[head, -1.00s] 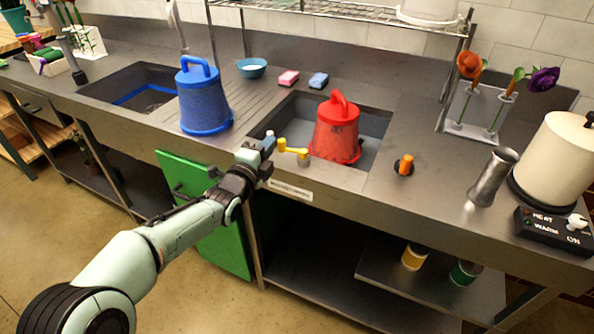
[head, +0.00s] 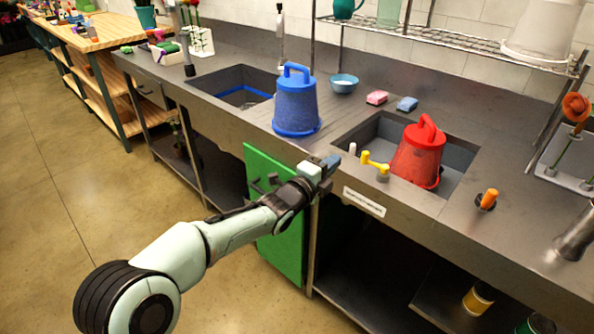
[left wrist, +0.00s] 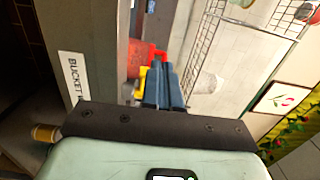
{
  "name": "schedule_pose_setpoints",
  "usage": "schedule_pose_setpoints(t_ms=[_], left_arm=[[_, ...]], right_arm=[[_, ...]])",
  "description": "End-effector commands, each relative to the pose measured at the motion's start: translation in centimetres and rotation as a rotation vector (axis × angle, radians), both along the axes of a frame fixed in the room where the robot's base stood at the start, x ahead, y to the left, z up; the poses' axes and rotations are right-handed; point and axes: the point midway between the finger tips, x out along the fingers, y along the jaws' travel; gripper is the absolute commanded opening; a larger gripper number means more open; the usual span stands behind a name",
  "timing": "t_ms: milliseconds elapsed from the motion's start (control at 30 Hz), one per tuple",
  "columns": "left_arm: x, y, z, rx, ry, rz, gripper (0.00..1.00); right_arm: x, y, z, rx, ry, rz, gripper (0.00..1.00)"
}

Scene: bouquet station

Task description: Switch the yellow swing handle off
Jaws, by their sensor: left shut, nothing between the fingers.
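The yellow swing handle (head: 375,164) is on the front rim of the sink, just left of the red bucket (head: 418,155). Its arm points left from a grey post, roughly along the counter's front edge. My left gripper (head: 332,163) is shut and empty at the counter's front edge, left of the handle with a gap between them. In the left wrist view the shut blue-grey fingers (left wrist: 160,85) partly cover the yellow handle (left wrist: 142,75), with the red bucket behind. My right gripper is out of view.
A blue bucket (head: 296,103) stands on the counter behind my left gripper. A green door (head: 277,225) hangs below the counter. An orange handle (head: 488,198) is to the right. A small white peg (head: 352,149) stands by the yellow handle.

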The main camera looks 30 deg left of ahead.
Motion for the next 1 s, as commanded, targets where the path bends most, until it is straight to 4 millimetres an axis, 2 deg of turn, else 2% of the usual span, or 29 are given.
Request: schedule_pose_setpoints(t_ms=[33, 200, 400, 1000], left_arm=[[-0.8, 1.3, 0.2, 0.002, 0.001, 0.005, 0.00], [-2.7, 4.0, 0.1, 0.000, 0.001, 0.003, 0.00], [-4.0, 5.8, 0.0, 0.000, 0.001, 0.000, 0.00], [-4.2, 6.1, 0.0, -0.001, 0.001, -0.002, 0.00]], right_arm=[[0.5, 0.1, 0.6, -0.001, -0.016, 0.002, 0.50], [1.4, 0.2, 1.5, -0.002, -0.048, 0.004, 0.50], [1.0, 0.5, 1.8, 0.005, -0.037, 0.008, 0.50], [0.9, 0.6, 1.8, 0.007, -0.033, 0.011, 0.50]])
